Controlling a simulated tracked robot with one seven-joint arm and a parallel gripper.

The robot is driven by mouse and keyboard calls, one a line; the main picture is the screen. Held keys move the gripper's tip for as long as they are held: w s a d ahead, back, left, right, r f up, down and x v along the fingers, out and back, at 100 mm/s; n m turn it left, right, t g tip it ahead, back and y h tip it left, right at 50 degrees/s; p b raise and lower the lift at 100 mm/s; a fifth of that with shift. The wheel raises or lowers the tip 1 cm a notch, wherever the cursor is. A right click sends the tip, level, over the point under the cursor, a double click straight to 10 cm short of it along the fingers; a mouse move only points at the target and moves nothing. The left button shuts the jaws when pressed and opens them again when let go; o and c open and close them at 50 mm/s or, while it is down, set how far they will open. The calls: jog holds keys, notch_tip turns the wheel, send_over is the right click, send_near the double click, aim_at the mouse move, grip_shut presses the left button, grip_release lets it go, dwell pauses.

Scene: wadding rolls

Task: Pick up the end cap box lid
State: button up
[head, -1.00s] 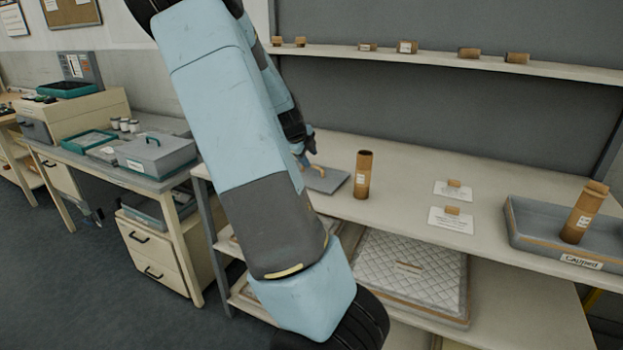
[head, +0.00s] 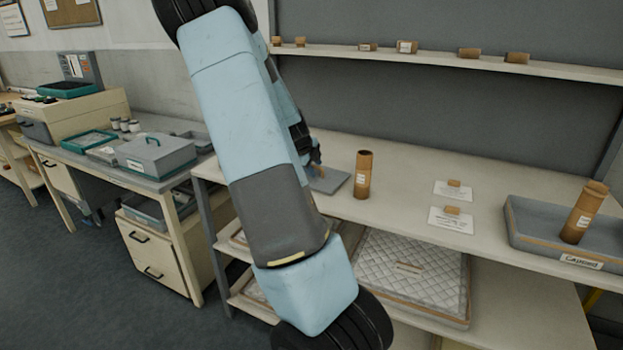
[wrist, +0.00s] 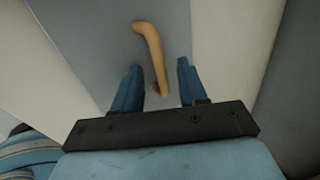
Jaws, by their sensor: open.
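The end cap box lid appears to be the flat grey panel (head: 333,183) on the bench, left of an upright brown tube, partly hidden behind my arm. In the wrist view the grey lid (wrist: 95,35) fills the left and middle, with a bent tan handle (wrist: 151,45) on it. My gripper (wrist: 159,64) is open, its two blue fingers on either side of the handle's near part. I cannot tell whether they touch it. In the head view my gripper (head: 314,160) is small and dark over the lid.
The brown tube (head: 363,175) stands close to the lid's right. Label cards (head: 452,220) lie further right, then a grey tray (head: 520,236) marked "Capped" holding a tilted tube (head: 584,212). A shelf (head: 440,57) with small brown pieces runs above. A lidded grey box (head: 155,157) is on the left table.

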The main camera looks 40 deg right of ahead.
jog(key=shift+c, duration=0.4)
grip_shut()
